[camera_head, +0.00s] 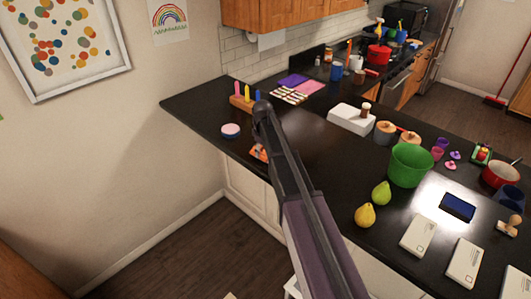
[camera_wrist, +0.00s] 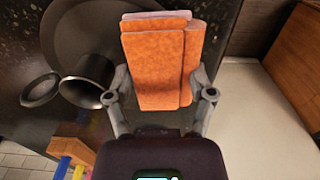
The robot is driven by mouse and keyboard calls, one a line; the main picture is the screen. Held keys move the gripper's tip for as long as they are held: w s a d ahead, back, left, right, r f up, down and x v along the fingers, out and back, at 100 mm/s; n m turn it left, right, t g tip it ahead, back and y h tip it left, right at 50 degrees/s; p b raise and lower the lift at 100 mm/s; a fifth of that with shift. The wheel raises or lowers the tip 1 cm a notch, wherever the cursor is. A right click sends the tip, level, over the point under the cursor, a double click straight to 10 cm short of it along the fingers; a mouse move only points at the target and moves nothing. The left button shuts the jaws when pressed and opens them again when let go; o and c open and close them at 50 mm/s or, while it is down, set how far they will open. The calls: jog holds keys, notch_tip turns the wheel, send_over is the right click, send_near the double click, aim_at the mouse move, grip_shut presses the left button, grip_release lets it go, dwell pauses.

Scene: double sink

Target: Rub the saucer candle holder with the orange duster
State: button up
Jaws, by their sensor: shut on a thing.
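The orange duster (camera_wrist: 155,65) is a folded orange cloth block, held between the two grey fingers of my gripper (camera_wrist: 160,98) in the wrist view. A bit of it shows beside my arm in the head view (camera_head: 260,154). The saucer candle holder (camera_wrist: 65,32) is dark, with a wide round saucer, a cup and a ring handle. It lies on the black counter in the upper left of the wrist view. The duster overlaps the saucer's right side in that view; I cannot tell whether they touch. I cannot make out the candle holder in the head view, where my arm covers part of the counter.
A wooden block with coloured pegs (camera_head: 244,103) stands near the candle holder, also at the wrist view's lower left. A round pink-topped tin (camera_head: 230,131) sits near the counter edge. Pears, a green bucket (camera_head: 410,166) and pots crowd the right.

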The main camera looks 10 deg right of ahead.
jog(key=shift+w+a, duration=0.1)
jog(key=shift+w, duration=0.1)
jog(key=shift+w+a, duration=1.15)
jog(key=shift+w, duration=0.3)
jog(key=shift+r, duration=0.1)
jog(key=shift+r+p, duration=2.95)
jog(key=shift+p, duration=0.2)
jog(key=shift+r, duration=0.1)
jog(key=shift+r+p, duration=1.4)
jog(key=shift+p, duration=0.1)
jog(key=shift+s+f, duration=0.1)
jog(key=shift+s, duration=0.05)
